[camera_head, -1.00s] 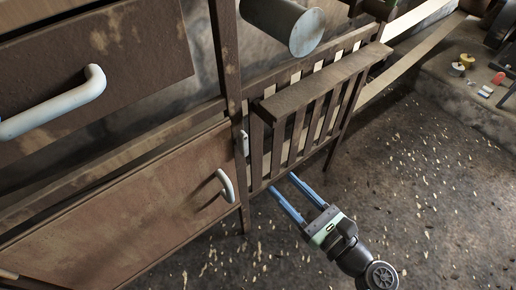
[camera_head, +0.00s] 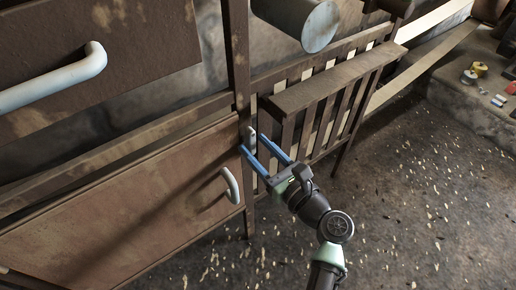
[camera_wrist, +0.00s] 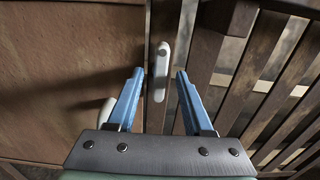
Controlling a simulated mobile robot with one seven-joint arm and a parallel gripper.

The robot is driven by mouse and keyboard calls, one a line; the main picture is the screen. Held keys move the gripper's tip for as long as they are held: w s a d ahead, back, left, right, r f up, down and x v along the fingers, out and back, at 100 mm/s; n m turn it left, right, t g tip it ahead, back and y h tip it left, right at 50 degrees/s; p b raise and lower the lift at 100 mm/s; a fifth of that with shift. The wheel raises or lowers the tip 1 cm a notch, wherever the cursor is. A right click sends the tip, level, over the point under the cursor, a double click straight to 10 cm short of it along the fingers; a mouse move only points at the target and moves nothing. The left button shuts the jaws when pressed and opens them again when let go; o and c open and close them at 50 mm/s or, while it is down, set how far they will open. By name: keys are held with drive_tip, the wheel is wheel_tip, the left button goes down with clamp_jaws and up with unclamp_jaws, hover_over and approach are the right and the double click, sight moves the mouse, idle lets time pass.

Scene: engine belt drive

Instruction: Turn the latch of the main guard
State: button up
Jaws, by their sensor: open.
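The latch (camera_head: 251,139) is a small pale grey bar, upright on the brown post beside the slatted main guard (camera_head: 318,100). In the wrist view the latch (camera_wrist: 160,72) stands near upright, ahead of and between my blue fingertips, with a dark pivot near its top. My gripper (camera_head: 256,144) is open and empty, its two fingers pointing toward the post. In the wrist view the gripper (camera_wrist: 160,74) has one finger on each side of the latch's lower part. I cannot tell how much depth is left between fingertips and latch.
A brown door with a pale handle (camera_head: 231,186) lies left of the post. A larger pale handle (camera_head: 60,82) is on the upper panel. A grey cylinder (camera_head: 318,26) hangs above the guard. The floor (camera_head: 400,220) at lower right is open, with scattered chips.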

drive_tip(key=shift+c, duration=0.2)
clamp_jaws()
drive_tip(key=shift+n, duration=0.4)
drive_tip(key=n, duration=0.3)
drive_tip(key=shift+f+n, duration=0.1)
drive_tip(key=shift+n, duration=0.3)
drive_tip(key=n+b, duration=0.1)
drive_tip(key=n, duration=0.3)
drive_tip(key=shift+b, duration=0.3)
drive_tip(key=n+b, duration=0.2)
drive_tip(key=n, duration=0.3)
drive_tip(key=shift+f+n+b, duration=0.1)
drive_tip(key=shift+n+b, duration=0.2)
drive_tip(key=shift+n, duration=0.1)
drive_tip(key=shift+n+b, duration=0.9)
drive_tip(key=shift+n, duration=0.7)
drive_tip(key=shift+d+n, duration=0.1)
drive_tip(key=shift+n, duration=0.2)
